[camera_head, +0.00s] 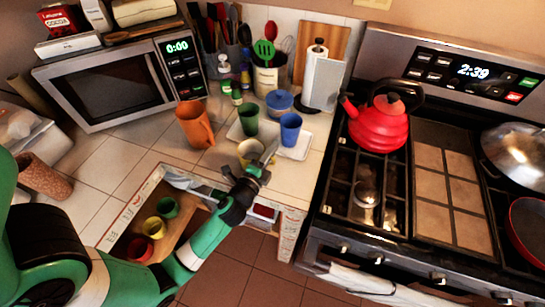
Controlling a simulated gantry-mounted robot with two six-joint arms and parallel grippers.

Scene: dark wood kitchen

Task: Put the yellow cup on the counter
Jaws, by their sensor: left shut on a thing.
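A pale yellow cup (248,148) is at the front edge of the white tray on the tiled counter (225,168). My left gripper (268,152) is shut on this cup from its right side and hides part of it. I cannot tell whether the cup's base touches the surface or is a little above it. Another yellow cup (154,228) is in the open compartment below the counter front, between a green cup (167,207) and a red cup (139,249). My right gripper is not in view.
On the white tray (303,148) are a green cup (248,119) and a blue cup (290,129). An orange mug (195,124) stands to the left, a blue bowl (279,103) behind. The stove with a red kettle (379,124) is right. Counter left of the mug is clear.

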